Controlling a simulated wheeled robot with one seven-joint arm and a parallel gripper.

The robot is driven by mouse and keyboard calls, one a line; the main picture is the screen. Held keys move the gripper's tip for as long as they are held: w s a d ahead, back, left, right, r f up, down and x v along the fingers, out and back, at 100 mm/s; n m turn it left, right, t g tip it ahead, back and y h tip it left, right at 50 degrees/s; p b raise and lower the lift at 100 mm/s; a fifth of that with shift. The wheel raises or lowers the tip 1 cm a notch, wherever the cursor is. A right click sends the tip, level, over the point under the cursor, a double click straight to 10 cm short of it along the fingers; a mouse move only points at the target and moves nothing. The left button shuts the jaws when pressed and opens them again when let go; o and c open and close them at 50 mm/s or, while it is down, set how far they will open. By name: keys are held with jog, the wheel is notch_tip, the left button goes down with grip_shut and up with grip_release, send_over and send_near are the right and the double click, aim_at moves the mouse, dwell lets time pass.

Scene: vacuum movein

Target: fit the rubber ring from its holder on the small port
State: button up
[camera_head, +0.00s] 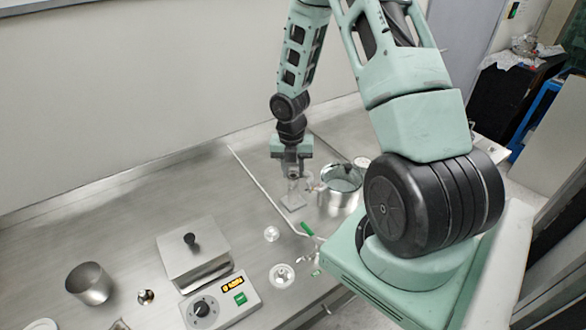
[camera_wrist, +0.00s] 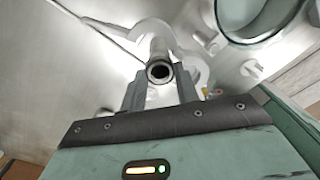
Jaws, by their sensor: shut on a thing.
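My gripper (camera_head: 291,172) points down at the back of the bench, left of the metal chamber (camera_head: 340,199). In the wrist view its fingers (camera_wrist: 160,74) stand on both sides of a round piece with a dark centre, which I take to be the rubber ring (camera_wrist: 160,72); the jaws are shut on it. A grey tube-like post lies behind the ring in that view. A pale, partly clear stand (camera_head: 293,203), likely the ring's holder, is just below the gripper. A short stub on the chamber's left side, likely the small port (camera_head: 314,187), is close to the gripper's right.
A green-handled tool (camera_head: 306,229) and small round parts (camera_head: 282,275) lie nearer. The left back is clear.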

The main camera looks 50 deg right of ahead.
jog(key=o, duration=0.9)
jog(key=shift+o, duration=0.2)
notch_tip(320, 180, up, 17)
jog(key=shift+w+a+r, duration=0.2)
jog(key=shift+w, duration=0.05)
jog(key=s+a+f+m+b, duration=0.15)
jog(key=a+m, duration=0.25)
jog(key=a, duration=0.6)
jog(key=s+a+m+b, duration=0.2)
jog(key=a+m+b, duration=0.1)
jog(key=a, duration=0.7)
jog(key=s+a+f+m+b, duration=0.2)
jog(key=s+a+m+b, duration=0.1)
jog(key=s+a+m, duration=0.7)
jog(key=s+a, duration=0.3)
jog(key=s, duration=0.2)
jog(key=shift+s+a+f+m+y, duration=0.2)
jog(key=shift+s+a+m+y, duration=0.15)
jog(key=shift+s+m+y, duration=0.05)
